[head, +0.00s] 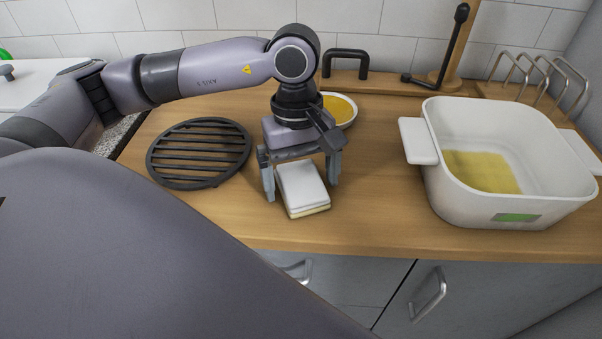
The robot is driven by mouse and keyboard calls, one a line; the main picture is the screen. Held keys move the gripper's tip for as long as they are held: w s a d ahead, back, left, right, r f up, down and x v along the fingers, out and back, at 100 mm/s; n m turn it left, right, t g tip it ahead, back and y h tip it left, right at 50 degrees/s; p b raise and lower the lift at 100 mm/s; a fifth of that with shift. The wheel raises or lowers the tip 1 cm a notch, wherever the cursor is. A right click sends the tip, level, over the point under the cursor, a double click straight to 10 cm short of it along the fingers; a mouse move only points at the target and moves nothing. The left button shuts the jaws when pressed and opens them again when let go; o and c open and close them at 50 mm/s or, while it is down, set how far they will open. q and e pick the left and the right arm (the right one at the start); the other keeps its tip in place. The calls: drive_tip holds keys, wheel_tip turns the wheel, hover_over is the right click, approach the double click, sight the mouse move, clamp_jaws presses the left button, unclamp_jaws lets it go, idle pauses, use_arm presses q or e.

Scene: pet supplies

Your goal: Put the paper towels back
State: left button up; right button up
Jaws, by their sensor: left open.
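A small white flat stack with a pale yellow lower edge, which looks like the folded paper towels (303,194), lies on the wooden counter near the front edge. My left gripper (301,180) points down over it and is open. One finger is at its left side and the other at its right, with a small gap visible on the right. The gripper body hides the far end of the stack. I cannot tell if the left finger touches it. My right gripper is out of view.
A black round trivet (199,152) lies left of the gripper. A dish with yellow contents (340,108) sits just behind it. A white handled tub (470,205) stands right. A wooden post with a black arm (457,45) and a wire rack (540,80) stand behind. Counter between stack and tub is clear.

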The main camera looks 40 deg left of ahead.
sight(297, 171)
use_arm(q)
wheel_tip(297, 171, up, 12)
drive_tip(key=w+a, duration=0.1)
drive_tip(key=shift+a+b, duration=0.2)
drive_tip(key=shift+b, duration=0.1)
idle(0.5)
